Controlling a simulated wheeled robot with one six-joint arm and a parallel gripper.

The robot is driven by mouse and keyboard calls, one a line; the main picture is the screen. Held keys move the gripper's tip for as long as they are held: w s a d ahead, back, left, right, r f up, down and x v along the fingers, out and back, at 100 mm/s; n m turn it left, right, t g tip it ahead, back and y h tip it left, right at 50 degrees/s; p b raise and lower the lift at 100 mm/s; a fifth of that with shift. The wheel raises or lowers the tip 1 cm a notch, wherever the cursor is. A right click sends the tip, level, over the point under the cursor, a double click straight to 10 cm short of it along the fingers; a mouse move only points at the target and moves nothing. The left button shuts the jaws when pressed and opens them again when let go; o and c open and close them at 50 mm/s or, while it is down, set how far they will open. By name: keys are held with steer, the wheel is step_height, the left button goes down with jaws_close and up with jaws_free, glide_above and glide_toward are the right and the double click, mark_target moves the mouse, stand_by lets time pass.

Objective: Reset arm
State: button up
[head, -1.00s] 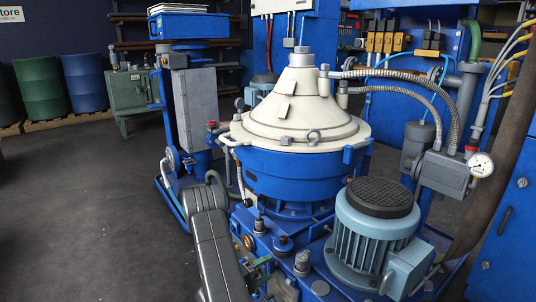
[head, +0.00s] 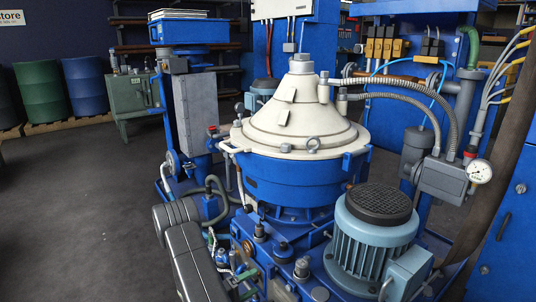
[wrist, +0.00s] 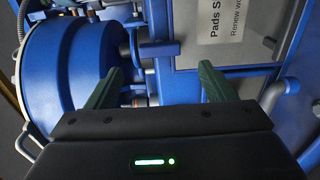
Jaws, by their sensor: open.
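My gripper (wrist: 160,88) shows in the wrist view with its two green fingers spread apart and nothing between them. Past the fingers are blue machine parts and metal pipe fittings. In the head view my dark grey arm comes up from the bottom edge, left of the separator; the gripper itself cannot be made out there. The separator (head: 300,120) has a cream conical cover on a blue bowl housing and stands in the middle of the head view. In the wrist view a blue rounded housing (wrist: 75,70) lies left of the fingers.
A light blue motor (head: 375,225) with a black top stands at front right. A pressure gauge (head: 479,171) and hoses are behind it. A grey cabinet (head: 197,110) stands left of the separator. Drums (head: 83,85) stand far left. The floor (head: 75,200) at left is clear. A labelled plate (wrist: 225,25) shows in the wrist view.

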mark_target(269, 273)
steer(key=p+v, duration=0.2)
steer(key=v, duration=0.6)
steer(key=b+x, duration=0.4)
steer(key=x, duration=1)
steer(key=shift+w+d, duration=0.2)
steer(key=shift+d, duration=0.05)
steer(key=shift+n, duration=2)
steer(key=n, duration=0.4)
steer(key=shift+r+n, duration=0.1)
steer(key=shift+n, duration=0.3)
steer(key=n+p, duration=0.3)
steer(key=n, duration=0.1)
steer(key=shift+r, duration=0.1)
steer(key=shift+n+p, duration=1)
steer(key=shift+n, duration=0.9)
